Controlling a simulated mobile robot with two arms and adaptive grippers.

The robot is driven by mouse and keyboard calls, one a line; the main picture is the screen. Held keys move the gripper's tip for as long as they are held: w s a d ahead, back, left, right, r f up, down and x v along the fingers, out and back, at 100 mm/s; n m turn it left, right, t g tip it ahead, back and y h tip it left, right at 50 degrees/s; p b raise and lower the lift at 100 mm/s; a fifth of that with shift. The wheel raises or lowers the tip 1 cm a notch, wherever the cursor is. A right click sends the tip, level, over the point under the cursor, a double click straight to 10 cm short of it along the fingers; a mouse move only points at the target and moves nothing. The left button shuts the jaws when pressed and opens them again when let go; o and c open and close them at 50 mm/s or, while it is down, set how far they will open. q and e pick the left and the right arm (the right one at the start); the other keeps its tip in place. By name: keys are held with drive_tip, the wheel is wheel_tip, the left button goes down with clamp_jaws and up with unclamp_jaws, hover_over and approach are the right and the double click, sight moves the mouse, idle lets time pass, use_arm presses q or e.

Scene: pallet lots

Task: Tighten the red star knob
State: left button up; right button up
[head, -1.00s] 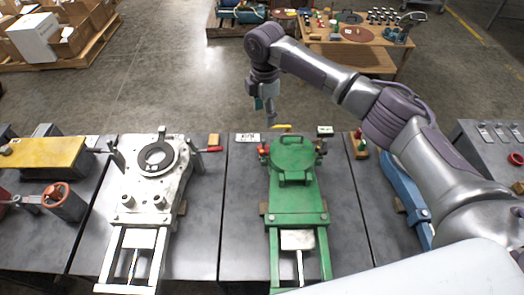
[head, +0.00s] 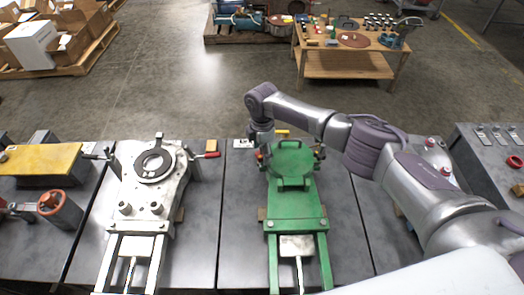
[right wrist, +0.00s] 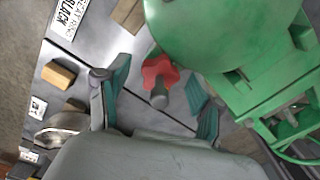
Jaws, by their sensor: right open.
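The red star knob (right wrist: 160,73) sits at the edge of the green machine (right wrist: 205,35) in the right wrist view, with a grey cylindrical end projecting toward the camera. In the head view the green machine (head: 293,195) stands on the middle bench, and a small red part shows at its upper left. My right gripper (right wrist: 159,96) is open, with one teal finger on each side of the knob and visible gaps between. In the head view the right gripper's fingers are mostly hidden low beside the machine's upper left. My left gripper is not in view.
A silver machine (head: 148,190) with a red-handled lever stands to the left. A label plate (head: 243,144) and a yellow part (head: 282,132) lie near the green machine's far end. A wooden table (head: 345,62) and pallets stand beyond open floor.

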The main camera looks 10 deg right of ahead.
drive_tip(key=shift+f, duration=0.2)
drive_tip(key=shift+c, duration=0.4)
drive_tip(key=c, duration=1.1)
